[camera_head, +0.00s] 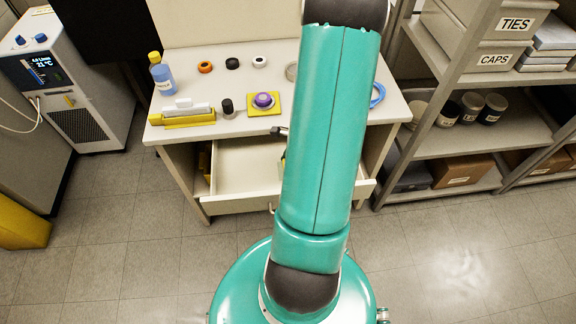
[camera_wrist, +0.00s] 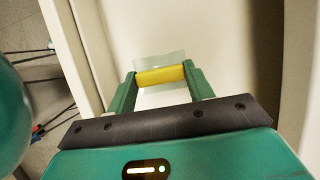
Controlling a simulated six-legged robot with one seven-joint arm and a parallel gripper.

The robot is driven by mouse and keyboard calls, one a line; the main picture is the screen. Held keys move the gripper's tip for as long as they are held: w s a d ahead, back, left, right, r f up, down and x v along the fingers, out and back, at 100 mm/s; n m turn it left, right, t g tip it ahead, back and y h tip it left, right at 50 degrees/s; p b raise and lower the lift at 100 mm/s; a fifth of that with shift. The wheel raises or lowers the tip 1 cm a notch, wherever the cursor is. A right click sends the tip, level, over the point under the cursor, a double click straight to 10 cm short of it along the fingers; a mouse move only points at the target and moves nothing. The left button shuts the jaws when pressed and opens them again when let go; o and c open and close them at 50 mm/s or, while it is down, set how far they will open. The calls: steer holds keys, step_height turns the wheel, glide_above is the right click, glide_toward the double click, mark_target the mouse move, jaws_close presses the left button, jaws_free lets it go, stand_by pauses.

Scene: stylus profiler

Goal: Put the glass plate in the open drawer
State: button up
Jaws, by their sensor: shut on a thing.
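The glass plate (camera_wrist: 158,60) is a clear, pale sheet with a yellow strip across it, seen in the wrist view. My gripper (camera_wrist: 160,77) is shut on it, with the yellow strip between its two green fingers. Behind the plate is the pale floor of the open drawer (camera_wrist: 215,38). I cannot tell whether the plate touches that floor. In the head view the open drawer (camera_head: 232,172) sticks out from the front of the bench, its right part hidden by my arm.
The bench top (camera_head: 215,85) holds a blue bottle (camera_head: 162,75), a yellow rack (camera_head: 188,119), and a purple knob on a yellow base (camera_head: 264,101). A shelf unit (camera_head: 470,75) stands to the right. A cooling unit (camera_head: 75,85) stands at left. Floor in front is clear.

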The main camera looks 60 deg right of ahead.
steer(key=shift+w+d+f, duration=0.1)
steer(key=shift+w+f, duration=0.05)
steer(key=shift+f, duration=1.55)
steer(key=shift+f, duration=0.1)
steer(key=o, duration=1.4)
steer(key=shift+f, duration=0.1)
